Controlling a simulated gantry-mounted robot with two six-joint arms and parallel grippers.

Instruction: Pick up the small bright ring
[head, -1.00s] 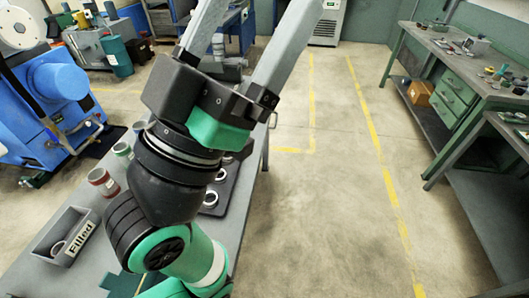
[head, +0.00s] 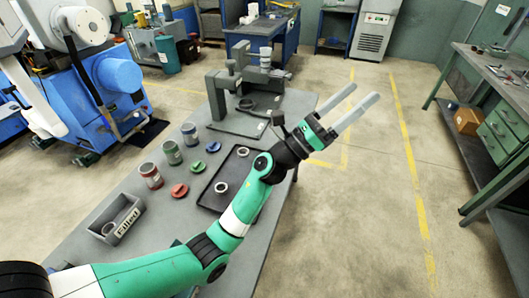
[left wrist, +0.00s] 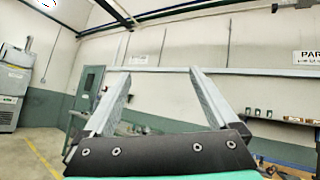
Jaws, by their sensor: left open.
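Two pale rings lie on the dark tray (head: 205,199) on the grey table in the head view. The nearer ring (head: 221,187) lies on the tray's left part, and the farther ring (head: 242,152) lies toward its back. Which one is the small bright ring I cannot tell for sure. My left gripper (head: 365,93) is open and empty, stretched up and right past the table's right edge, clear of the rings. My left forearm covers part of the tray. In the left wrist view, the two fingers (left wrist: 150,104) stand apart with only wall and room between them. My right gripper is not in view.
A box labelled Filled (head: 122,224), holding a ring, stands at the table's left. Several cans and coloured lids, such as the red can (head: 151,176), stand between it and the tray. A press-like fixture (head: 222,98) stands at the far end.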

